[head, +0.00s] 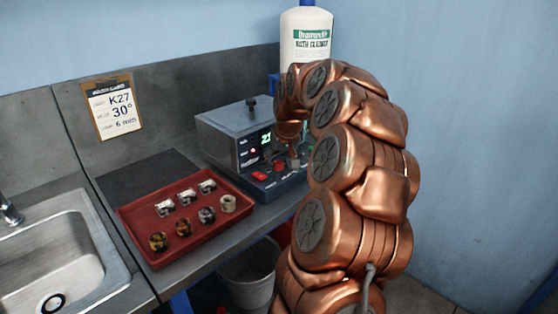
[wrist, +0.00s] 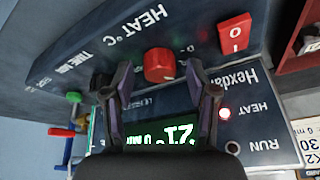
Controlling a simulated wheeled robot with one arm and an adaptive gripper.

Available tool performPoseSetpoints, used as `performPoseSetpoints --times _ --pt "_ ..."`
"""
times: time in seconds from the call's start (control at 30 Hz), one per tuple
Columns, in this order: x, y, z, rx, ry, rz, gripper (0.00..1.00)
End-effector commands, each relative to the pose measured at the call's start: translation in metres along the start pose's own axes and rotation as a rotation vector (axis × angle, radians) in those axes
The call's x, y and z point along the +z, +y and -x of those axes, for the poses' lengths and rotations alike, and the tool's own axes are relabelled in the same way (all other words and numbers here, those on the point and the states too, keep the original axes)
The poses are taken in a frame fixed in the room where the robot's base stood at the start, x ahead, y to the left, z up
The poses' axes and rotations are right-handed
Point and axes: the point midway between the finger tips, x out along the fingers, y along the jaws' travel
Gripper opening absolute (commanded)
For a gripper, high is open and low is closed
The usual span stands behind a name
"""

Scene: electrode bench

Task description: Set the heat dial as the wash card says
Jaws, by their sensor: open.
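The wash card (head: 114,108) hangs on a clipboard on the back wall in the head view. It shows K27, 30° and a 6 on its bottom line. The heat dial (wrist: 159,65) is a round red knob beside the HEAT °C lettering in the wrist view. Its pointer setting is not readable. The bath's green display (wrist: 172,134) shows 21, partly covered by my gripper. My gripper (wrist: 168,82) is open, its fingertips either side of the dial and just short of it; I see no contact. In the head view my arm covers part of the bath (head: 235,135).
A red rocker switch (wrist: 235,34) is close beside the dial. A red indicator light (wrist: 225,113) is lit. A red tray (head: 145,218) with several small pieces lies left of the bath. A white bottle (head: 306,45) stands behind, and a sink (head: 60,265) is at the left.

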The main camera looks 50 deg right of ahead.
Motion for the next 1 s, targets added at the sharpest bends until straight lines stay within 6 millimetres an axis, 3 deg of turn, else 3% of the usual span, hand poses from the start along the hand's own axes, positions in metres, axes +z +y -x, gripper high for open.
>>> performPoseSetpoints --times 0.27,0.7,1.0 --pt "0.000 0.000 0.013 0.000 0.000 0.000 0.58" --pt "-0.001 0.000 0.093 0.000 0.003 0.000 0.58" --pt "0.000 0.000 0.118 0.000 0.000 0.000 0.58"
